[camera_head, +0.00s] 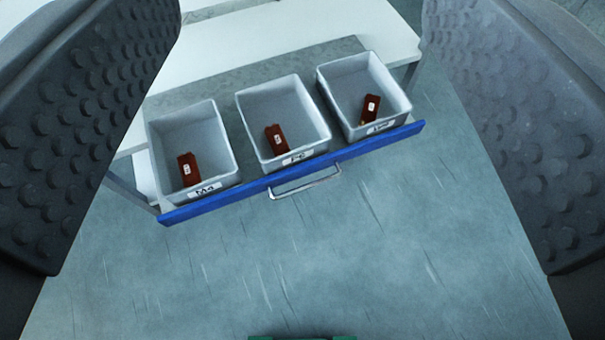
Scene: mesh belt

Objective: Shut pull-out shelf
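The pull-out shelf (372,145) has a blue front edge and stands pulled out from under a white tabletop. A metal bar handle (306,185) is fixed to the middle of its front. Three grey bins stand in a row on the shelf: a left bin (222,146), a middle bin (300,104) and a right bin (390,89). Each holds one small reddish-brown block with a white label. My gripper (300,225) is open, with its two dark, studded fingers wide apart at the left and right of the picture. Nothing is between the fingertips close up; the shelf lies farther off.
The white tabletop (240,45) reaches over the back of the shelf. Grey scratched floor (400,240) lies clear in front of the shelf. A small dark piece with green ends (302,338) shows at the bottom edge.

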